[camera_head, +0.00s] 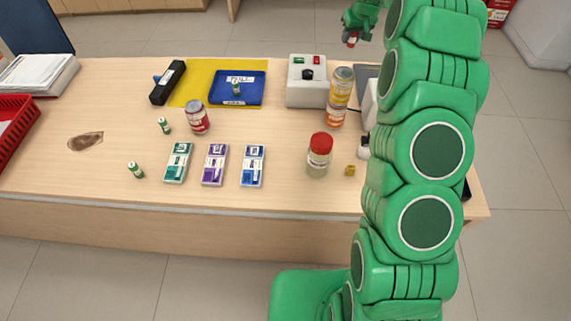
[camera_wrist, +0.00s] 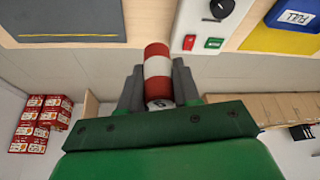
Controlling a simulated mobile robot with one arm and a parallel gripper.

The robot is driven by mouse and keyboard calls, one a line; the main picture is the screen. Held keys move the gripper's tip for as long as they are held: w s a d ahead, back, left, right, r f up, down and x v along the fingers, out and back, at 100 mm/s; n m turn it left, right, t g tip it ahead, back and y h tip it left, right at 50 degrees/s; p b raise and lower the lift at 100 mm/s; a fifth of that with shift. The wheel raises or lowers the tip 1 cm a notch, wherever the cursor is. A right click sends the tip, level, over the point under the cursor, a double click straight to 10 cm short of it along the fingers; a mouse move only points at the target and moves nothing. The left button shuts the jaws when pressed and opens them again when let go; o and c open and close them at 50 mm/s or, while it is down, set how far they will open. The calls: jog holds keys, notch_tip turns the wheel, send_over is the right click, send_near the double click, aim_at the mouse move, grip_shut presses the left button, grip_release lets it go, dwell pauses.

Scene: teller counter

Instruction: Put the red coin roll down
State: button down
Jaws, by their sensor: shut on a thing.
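The red coin roll (camera_wrist: 158,65), red with a white band, is between the fingers of my gripper (camera_wrist: 158,85) in the wrist view. My gripper is shut on it. In the head view my gripper (camera_head: 351,36) shows small at the top, seen past the far edge of the counter (camera_head: 110,110), with a bit of the red roll (camera_head: 351,42) at its tip. The roll is in the air and touches no surface that I can see. My arm hides the right part of the counter.
A blue tray (camera_head: 220,98) holds a green roll on a yellow mat (camera_head: 190,90). The left middle is mostly clear.

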jog(key=shift+r, duration=0.7)
jog(key=shift+s+a+r, duration=0.1)
jog(key=shift+r, duration=0.1)
jog(key=s+a+n+g+y, duration=0.1)
jog(key=s+a+n+g, duration=0.2)
jog(key=s+a+n, duration=0.7)
jog(key=s+a+n+g, duration=0.25)
jog(key=s+n, duration=0.45)
jog(key=s, duration=0.8)
jog(key=s+a+n+g+y, duration=0.1)
jog(key=s+a+n+g, duration=0.1)
jog(key=s+a+n, duration=0.8)
jog(key=shift+m, duration=0.9)
jog(key=shift+s+d+f, duration=0.35)
jog(key=shift+d+f, duration=0.05)
jog(key=shift+f, duration=3.15)
jog(key=shift+s+d+f, duration=0.35)
jog(key=shift+d+f, duration=0.1)
jog(key=shift+f, duration=3.05)
jog(key=shift+s+d+f, duration=0.35)
jog(key=shift+d+f, duration=0.05)
jog(key=shift+f, duration=3.15)
jog(key=shift+f, duration=0.15)
jog(key=c, duration=0.8)
grip_release()
